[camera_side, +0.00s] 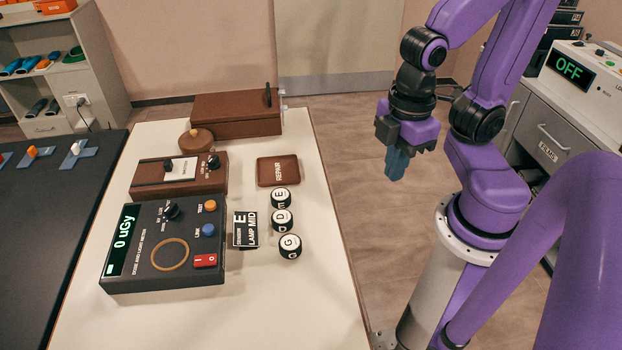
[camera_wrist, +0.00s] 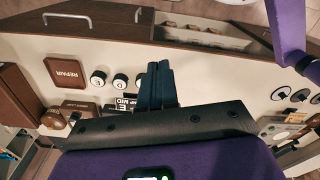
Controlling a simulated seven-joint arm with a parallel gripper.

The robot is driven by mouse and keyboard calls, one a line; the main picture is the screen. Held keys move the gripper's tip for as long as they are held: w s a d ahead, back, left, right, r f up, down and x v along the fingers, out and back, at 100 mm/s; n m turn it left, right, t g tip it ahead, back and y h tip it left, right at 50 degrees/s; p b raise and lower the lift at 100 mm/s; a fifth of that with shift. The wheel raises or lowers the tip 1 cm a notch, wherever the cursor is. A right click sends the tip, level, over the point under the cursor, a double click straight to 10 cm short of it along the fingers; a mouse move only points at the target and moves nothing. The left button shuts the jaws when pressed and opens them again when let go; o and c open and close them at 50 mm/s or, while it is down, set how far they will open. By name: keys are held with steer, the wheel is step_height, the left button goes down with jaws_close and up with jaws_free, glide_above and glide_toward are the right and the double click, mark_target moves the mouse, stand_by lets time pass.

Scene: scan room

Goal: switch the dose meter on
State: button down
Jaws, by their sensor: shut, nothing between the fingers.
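The dose meter (camera_side: 140,284) is a dark box at the front left of the white table in the side view. Its display (camera_side: 122,240) is lit and reads "0 uGy". A red rocker switch (camera_side: 205,261) sits at its front right corner. It also has a black knob (camera_side: 171,210), an orange button (camera_side: 210,206), a blue button (camera_side: 208,230) and a tan ring. My gripper (camera_side: 396,164) is shut and empty, raised beyond the table's right edge, well apart from the meter. Its dark blue fingers (camera_wrist: 160,85) also show in the wrist view, where I cannot make out the meter.
Behind are a brown switch box (camera_side: 145,188), a REPAIR tray (camera_side: 278,171) and a brown case (camera_side: 235,115). A white device (camera_side: 588,82) at far right reads "OFF".

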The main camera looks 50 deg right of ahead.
stand_by(0.4)
steer(key=n, duration=1.4)
glide_above(211, 258)
steer(key=shift+w+f, duration=0.1)
steer(key=shift+f, duration=0.9)
steer(key=shift+f, duration=0.1)
step_height(211, 258, down, 14)
steer(key=shift+r, duration=0.1)
